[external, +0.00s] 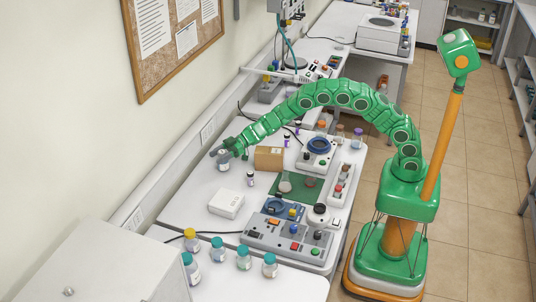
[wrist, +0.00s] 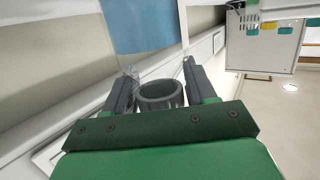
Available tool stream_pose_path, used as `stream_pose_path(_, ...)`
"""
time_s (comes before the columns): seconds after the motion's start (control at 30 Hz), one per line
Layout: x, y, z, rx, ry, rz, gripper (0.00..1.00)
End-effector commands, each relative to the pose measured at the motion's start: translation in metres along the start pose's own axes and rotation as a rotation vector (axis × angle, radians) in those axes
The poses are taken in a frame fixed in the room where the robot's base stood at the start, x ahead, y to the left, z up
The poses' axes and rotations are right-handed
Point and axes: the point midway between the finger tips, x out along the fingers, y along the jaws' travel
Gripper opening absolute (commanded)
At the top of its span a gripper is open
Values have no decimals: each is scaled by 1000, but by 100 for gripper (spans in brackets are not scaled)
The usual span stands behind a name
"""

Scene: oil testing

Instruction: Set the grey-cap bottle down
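The grey-cap bottle (external: 224,165) is a small clear bottle at the far left end of my arm, near the wall side of the white table. My gripper (external: 222,152) is around its top. In the wrist view, the round grey cap (wrist: 160,94) sits between the two dark fingers of my gripper (wrist: 158,78), which appear closed on it. The bottle's body is mostly hidden there. The bottle looks upright in the external view. I cannot tell whether its base touches the white table (external: 195,195).
A cardboard box (external: 269,158) stands right of the bottle, with a small dark-capped bottle (external: 250,179) before it. A white box (external: 226,203) and a control panel (external: 287,240) are nearer. Teal-capped bottles (external: 244,257) stand in front. The wall (external: 150,150) is close on the left.

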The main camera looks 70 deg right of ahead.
Motion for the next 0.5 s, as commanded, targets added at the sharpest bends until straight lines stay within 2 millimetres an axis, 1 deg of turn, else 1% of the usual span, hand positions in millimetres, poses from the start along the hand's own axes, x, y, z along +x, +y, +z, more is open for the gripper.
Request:
stream_pose_path(0.03,0,0,0,0,0,0,64)
stream_pose_path(0.1,0,0,0,0,0,0,72)
stream_pose_path(0.43,0,0,-2,0,0,0,72)
stream_pose_path(0.5,-4,0,-3,1,-1,0,72)
